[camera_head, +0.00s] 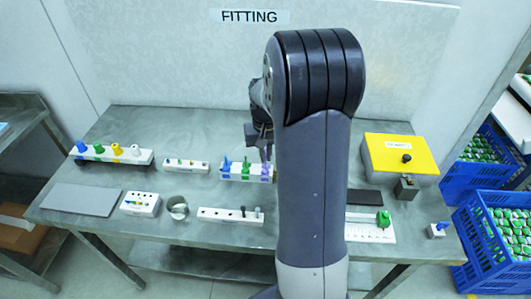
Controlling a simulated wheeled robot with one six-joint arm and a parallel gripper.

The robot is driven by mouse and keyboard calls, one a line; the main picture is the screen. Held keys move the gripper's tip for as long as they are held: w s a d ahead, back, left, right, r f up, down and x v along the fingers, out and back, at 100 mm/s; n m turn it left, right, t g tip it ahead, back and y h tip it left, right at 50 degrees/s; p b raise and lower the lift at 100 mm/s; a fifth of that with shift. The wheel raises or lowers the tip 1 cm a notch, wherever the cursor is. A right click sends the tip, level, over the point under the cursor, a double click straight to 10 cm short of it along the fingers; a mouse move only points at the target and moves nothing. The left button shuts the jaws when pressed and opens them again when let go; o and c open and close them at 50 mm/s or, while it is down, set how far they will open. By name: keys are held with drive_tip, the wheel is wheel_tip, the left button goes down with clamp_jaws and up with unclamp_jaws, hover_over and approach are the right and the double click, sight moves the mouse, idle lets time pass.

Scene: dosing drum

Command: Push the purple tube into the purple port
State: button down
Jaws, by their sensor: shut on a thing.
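A white block (231,176) near the middle of the table holds a blue piece (228,166), a green piece (246,167) and a purple tube (266,171) at its right end. My gripper (265,154) points down just above and around the top of the purple tube and is shut on it. My arm hides part of the gripper and whatever lies right of the block. The tube looks upright. I cannot make out a purple port; the fine detail at the tube's base is too small to tell.
A rack with coloured pieces (128,158), a small white block (186,166), a metal cup (177,208) and a long white block (215,215) stand left and front. A yellow-lidded box (400,155) is at right. A grey plate (80,199) lies flat at left.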

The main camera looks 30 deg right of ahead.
drive_tip(key=shift+f+b, duration=0.8)
drive_tip(key=shift+f, duration=0.5)
drive_tip(key=c, duration=1.5)
unclamp_jaws()
wheel_tip(320, 180, up, 11)
drive_tip(key=shift+f, duration=0.1)
